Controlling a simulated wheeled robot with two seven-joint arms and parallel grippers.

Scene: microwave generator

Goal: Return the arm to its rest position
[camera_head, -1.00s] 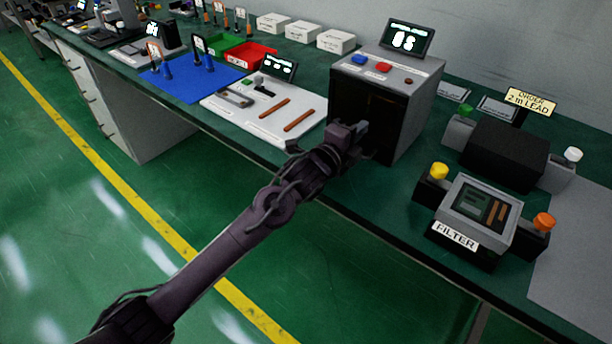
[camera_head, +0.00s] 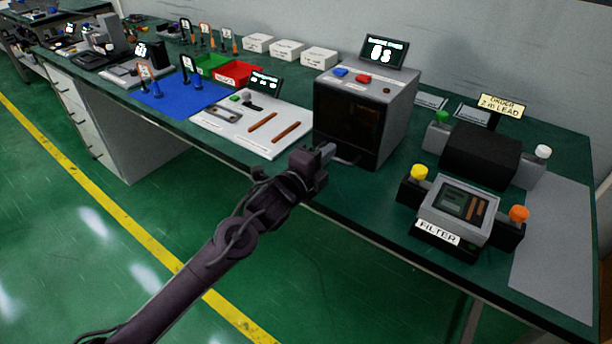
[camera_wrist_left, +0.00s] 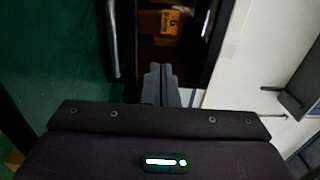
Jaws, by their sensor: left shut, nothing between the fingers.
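My left arm reaches in from the lower left in the head view. Its gripper (camera_head: 326,151) is shut and empty, just in front of the lower left of the grey box-shaped unit (camera_head: 398,112) with the dark front. In the left wrist view the shut fingers (camera_wrist_left: 160,82) point at the dark front, with a vertical bar handle (camera_wrist_left: 112,40) to their left. An orange-yellow labelled thing (camera_wrist_left: 160,23) shows dimly behind the dark front. I cannot tell whether the fingers touch anything. My right gripper is out of view.
The green workbench (camera_head: 350,190) carries a white board (camera_head: 215,128) with brown strips, a blue mat (camera_head: 190,103), and red (camera_head: 235,73) and green bins. The FILTER unit (camera_head: 455,212) stands to the right. The green floor (camera_head: 350,280) before the bench is open.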

